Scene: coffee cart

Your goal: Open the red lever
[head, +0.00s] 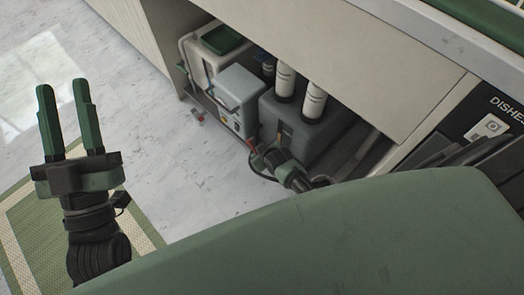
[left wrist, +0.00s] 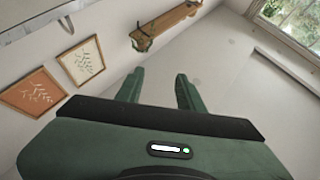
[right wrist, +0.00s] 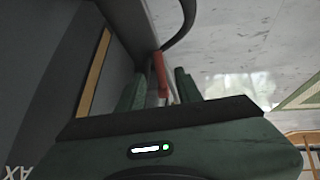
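The red lever (right wrist: 160,72) shows in the right wrist view, between the two fingers of my right gripper (right wrist: 160,90). The fingers are apart, with a gap visible on either side of the lever; I cannot tell whether either touches it. In the head view a small red piece (head: 250,144), which looks like the same lever, shows at my right gripper (head: 258,155), low beside the dark grey tank. My left gripper (head: 66,118) is open and empty, raised over the floor at the left. Its spread fingers also show in the left wrist view (left wrist: 157,92).
Under the counter stand a white tank with a green lid (head: 222,40), a grey box (head: 238,88), a dark grey tank (head: 300,130) and white cylinders (head: 314,100). Another small red piece (head: 199,118) is left of the grey box.

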